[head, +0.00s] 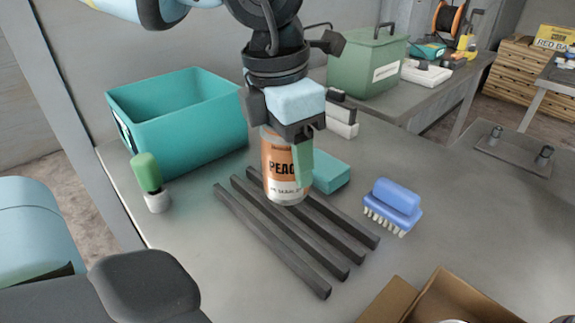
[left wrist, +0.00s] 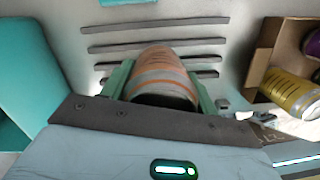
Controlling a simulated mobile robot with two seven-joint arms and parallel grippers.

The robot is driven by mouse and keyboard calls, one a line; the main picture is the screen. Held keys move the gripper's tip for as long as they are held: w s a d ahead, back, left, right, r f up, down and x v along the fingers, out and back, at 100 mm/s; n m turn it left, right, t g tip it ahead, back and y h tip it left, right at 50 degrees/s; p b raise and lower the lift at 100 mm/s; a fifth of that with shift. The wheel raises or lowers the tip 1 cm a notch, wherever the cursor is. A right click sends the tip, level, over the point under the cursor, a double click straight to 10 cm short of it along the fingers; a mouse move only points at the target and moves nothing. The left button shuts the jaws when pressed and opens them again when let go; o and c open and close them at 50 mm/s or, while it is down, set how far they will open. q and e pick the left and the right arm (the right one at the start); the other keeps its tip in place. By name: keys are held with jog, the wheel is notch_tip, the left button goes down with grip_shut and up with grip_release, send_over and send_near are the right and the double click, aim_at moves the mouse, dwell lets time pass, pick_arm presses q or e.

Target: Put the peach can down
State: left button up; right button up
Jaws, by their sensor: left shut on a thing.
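The peach can (head: 280,168), with an orange and white label, is upright in my left gripper (head: 291,160). The gripper points down and is shut around the can's upper part, with one green finger showing at its right. The can's base is over the dark parallel bars (head: 297,236) on the grey table; I cannot tell whether it touches them. In the left wrist view, the can (left wrist: 157,72) is between both green fingers, with the bars beyond it. My right gripper is not in view.
A teal bin (head: 185,125) and a green-topped bottle (head: 148,175) are left of the bars. A teal block (head: 331,178) and a blue brush (head: 394,203) lie right of them. A cardboard box (head: 389,301) holding cans is at front right.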

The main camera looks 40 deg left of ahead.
aim_at(288, 173)
pick_arm(q)
jog(key=shift+a+f, duration=0.1)
jog(key=shift+f, duration=1.65)
jog(key=shift+f+b, duration=0.2)
jog(key=shift+b, duration=0.1)
jog(key=o, duration=1.2)
jog(key=r, duration=0.4)
jog(key=s+r+p, duration=0.1)
jog(key=r, duration=0.7)
jog(key=shift+s+a+r+p, duration=0.15)
jog(key=shift+a+p, duration=0.1)
jog(key=shift+p, duration=0.15)
